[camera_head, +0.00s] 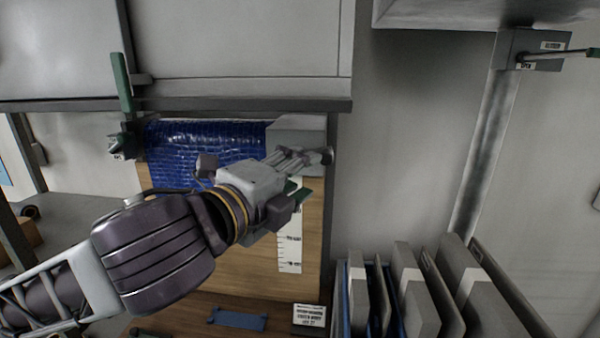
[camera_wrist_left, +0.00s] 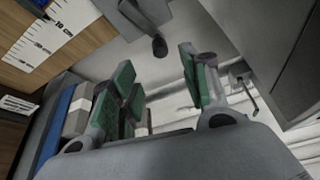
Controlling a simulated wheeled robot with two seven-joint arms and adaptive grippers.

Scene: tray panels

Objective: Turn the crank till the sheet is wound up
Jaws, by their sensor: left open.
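The blue sheet (camera_head: 205,145) lies in a crinkled stretch on the wooden board, under the grey shelf edge. A grey housing (camera_head: 298,128) stands at its right end. A dark knob (camera_head: 326,156), which looks like the crank's grip, shows beside my fingers; in the left wrist view the knob (camera_wrist_left: 158,46) sticks out below a grey block, ahead of my fingers. My left gripper (camera_head: 300,178) is over the sheet's right side. In the left wrist view its green-padded fingers (camera_wrist_left: 160,72) stand apart with nothing between them. My gripper hides part of the sheet and crank. My right gripper is out of view.
A white ruler (camera_head: 290,240) runs down the board. Upright grey and blue panels (camera_head: 410,300) fill the lower right. A wall box with a lever (camera_head: 535,52) is at the upper right.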

